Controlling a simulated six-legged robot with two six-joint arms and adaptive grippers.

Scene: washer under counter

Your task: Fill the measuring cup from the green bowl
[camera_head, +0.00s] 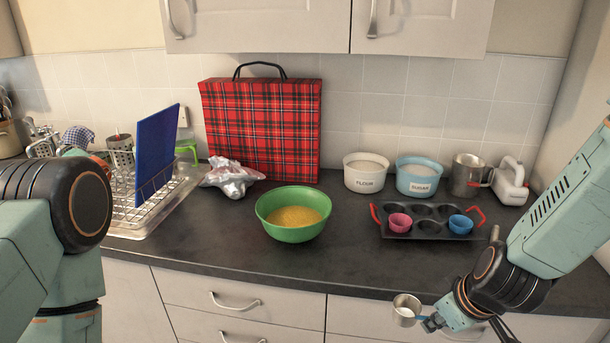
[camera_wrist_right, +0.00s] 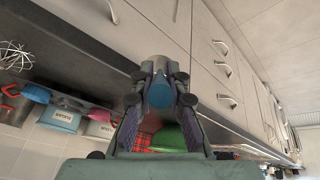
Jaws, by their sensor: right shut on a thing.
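The green bowl (camera_head: 265,222) stands on the dark counter and holds a yellow, grainy content. A small metal measuring cup (camera_head: 407,305) with a blue handle hangs in front of the counter's front edge, lower right of the bowl. My right gripper (camera_head: 432,323) is shut on the cup's handle. In the right wrist view the cup (camera_wrist_right: 151,70) and its blue handle sit between the fingers (camera_wrist_right: 160,90), with part of the green bowl (camera_wrist_right: 168,138) beyond. I cannot tell what is inside the cup. My left arm shows at the left edge, but its gripper is out of view.
A muffin tin (camera_head: 425,232) with pink and blue cups lies right of the bowl. Flour (camera_head: 366,182) and sugar (camera_head: 418,186) tubs stand behind it. A tartan bag (camera_head: 262,135), crumpled foil (camera_head: 232,178) and dish rack (camera_head: 150,205) stand behind and left. Counter between bowl and tin is clear.

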